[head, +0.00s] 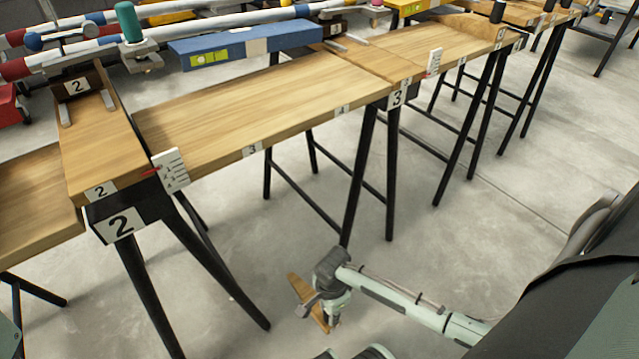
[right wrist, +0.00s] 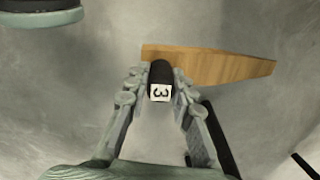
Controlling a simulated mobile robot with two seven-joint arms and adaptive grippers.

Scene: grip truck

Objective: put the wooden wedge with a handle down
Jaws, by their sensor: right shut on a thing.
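The wooden wedge (head: 301,288) is a tan tapered block with a black handle. In the right wrist view the wedge (right wrist: 220,67) lies across the top of the picture, its thin end pointing right. Its black handle (right wrist: 160,75) bears a white label with a 3. My right gripper (head: 331,300) is shut on the handle, with a finger on either side of it. In the head view, gripper and wedge show over the concrete floor, in front of the trestle tables. I cannot tell whether the wedge touches the floor. My left gripper is in neither view.
A wooden trestle table (head: 250,115) with number labels stands ahead, on black legs. A blue spirit level (head: 235,46), pipes and a green cylinder (head: 129,22) are at the back. The concrete floor (head: 450,250) is bare between the tables and me.

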